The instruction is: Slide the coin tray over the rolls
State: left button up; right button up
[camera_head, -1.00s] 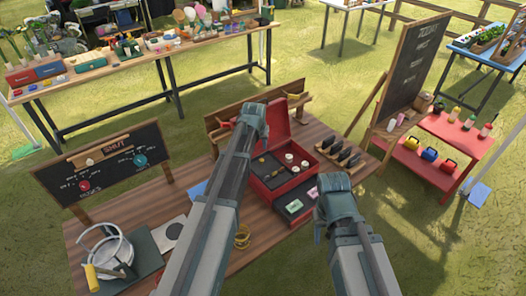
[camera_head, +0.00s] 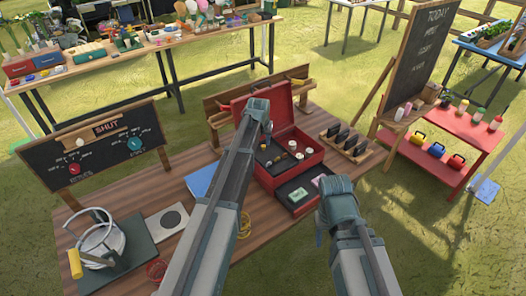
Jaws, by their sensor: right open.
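The red cash box (camera_head: 313,158) stands open on the wooden table, its lid raised at the back. Its dark inside (camera_head: 272,152) holds a few small pale and brown round pieces (camera_head: 292,145), which look like the rolls. A black tray or drawer (camera_head: 292,188) sticks out at the box's front with a green and a pink slip on it. I cannot tell which part is the coin tray. My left gripper (camera_head: 264,122) is in front of the raised lid, its jaws too unclear to read. My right gripper (camera_head: 322,232) is open, in front of the black drawer, apart from it.
A rack of dark upright pieces (camera_head: 345,141) stands right of the box. A SHUT signboard (camera_head: 100,145) stands at the left edge.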

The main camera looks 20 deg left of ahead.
aim_at(263, 147)
pick_arm(q)
jog(key=b+x, duration=0.2)
jog(key=x, duration=0.1)
jog(key=shift+w+f, duration=0.1)
jog(key=shift+f, duration=0.1)
pick_arm(e)
notch_tip(263, 147, down, 3)
jog(key=shift+f, duration=0.1)
pick_arm(q)
grip_shut()
dwell(0.9)
